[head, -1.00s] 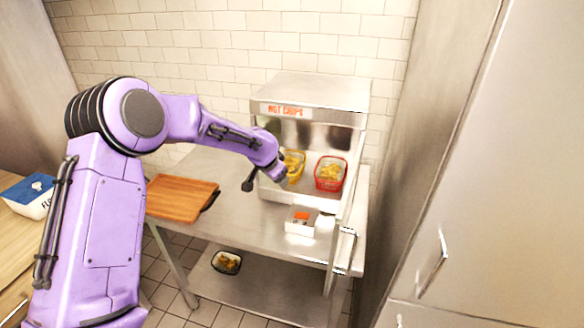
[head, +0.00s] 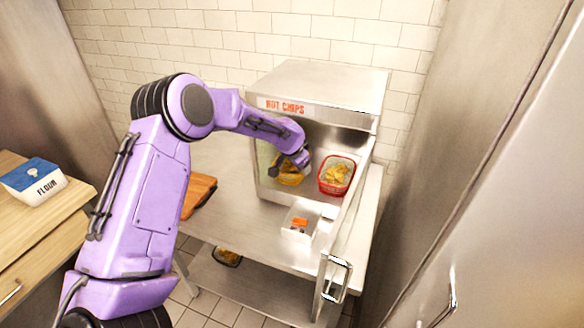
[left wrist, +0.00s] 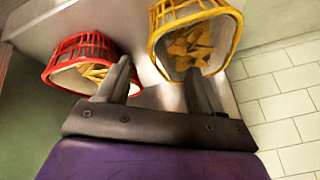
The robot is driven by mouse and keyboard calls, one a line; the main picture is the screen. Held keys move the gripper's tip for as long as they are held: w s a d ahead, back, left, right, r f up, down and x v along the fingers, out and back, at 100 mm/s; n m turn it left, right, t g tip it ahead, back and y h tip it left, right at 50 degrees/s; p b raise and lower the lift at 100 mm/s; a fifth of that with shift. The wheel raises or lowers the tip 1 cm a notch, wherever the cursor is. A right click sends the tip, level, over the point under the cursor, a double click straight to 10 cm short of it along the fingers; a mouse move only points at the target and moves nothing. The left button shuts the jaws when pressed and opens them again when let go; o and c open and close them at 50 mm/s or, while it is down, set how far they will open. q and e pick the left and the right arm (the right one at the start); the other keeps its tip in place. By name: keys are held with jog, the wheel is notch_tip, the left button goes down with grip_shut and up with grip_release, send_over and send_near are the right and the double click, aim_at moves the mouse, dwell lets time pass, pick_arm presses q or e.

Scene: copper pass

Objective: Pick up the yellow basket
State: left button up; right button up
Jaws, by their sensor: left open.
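The yellow basket (head: 290,181) holds chips and sits inside the hot chips cabinet (head: 318,88), left of the red basket (head: 337,175). My left gripper (head: 288,166) is at the yellow basket and partly hides it. In the left wrist view, my left gripper (left wrist: 158,68) is open. The left part of the yellow rim shows between the fingers. I cannot tell whether they touch it. My right gripper is out of view.
The cabinet stands on a steel table (head: 225,222), its door (head: 340,240) swung open at the right. A small white box (head: 300,222) sits in front. A wooden board (head: 198,194) is at left, and a dark basket (head: 228,257) is on the lower shelf.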

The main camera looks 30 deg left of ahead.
aim_at(292, 166)
pick_arm(q)
jog(key=x, duration=0.6)
jog(key=shift+w+f, duration=0.1)
jog(key=shift+w, duration=0.25)
jog(key=shift+s+r, duration=0.2)
jog(key=shift+s, duration=0.15)
jog(key=shift+c, duration=0.9)
jog(key=shift+d, duration=0.1)
grip_shut()
